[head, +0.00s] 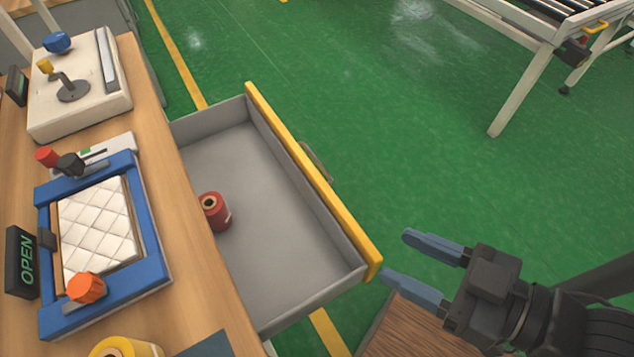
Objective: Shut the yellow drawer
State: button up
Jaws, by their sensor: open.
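The yellow drawer (312,183) is pulled out from the wooden workbench, its yellow front facing right with a grey handle (316,161) on the outer side. Its grey tray holds a red spool (214,211) near the bench side. My gripper (408,258) is open and empty, to the right of the drawer front's near end. Its two blue-grey fingers point left toward the yellow front. The lower finger appears close to the front's near corner; I cannot tell whether they touch.
The workbench (186,215) carries a blue frame (152,240) around a quilted white piece, an OPEN sign (22,262), a white lever box (75,95) and a yellow roll (125,347). A brown wooden surface (405,330) lies below my gripper. Green floor is free beyond the drawer; a conveyor stands upper right.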

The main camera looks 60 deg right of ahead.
aim_at(291, 247)
jog(key=l+u, duration=0.15)
jog(key=l, duration=0.25)
jog(key=k+l+u, duration=0.1)
jog(key=l, duration=0.25)
jog(key=k+l+u, duration=0.15)
jog(key=l, duration=0.25)
jog(key=k+l+u, duration=0.15)
jog(key=l, duration=0.2)
jog(key=k+l+u, duration=0.1)
jog(key=l, duration=0.25)
jog(key=i+l+u, duration=0.25)
jog(key=k+j, duration=0.05)
jog(key=k, duration=0.05)
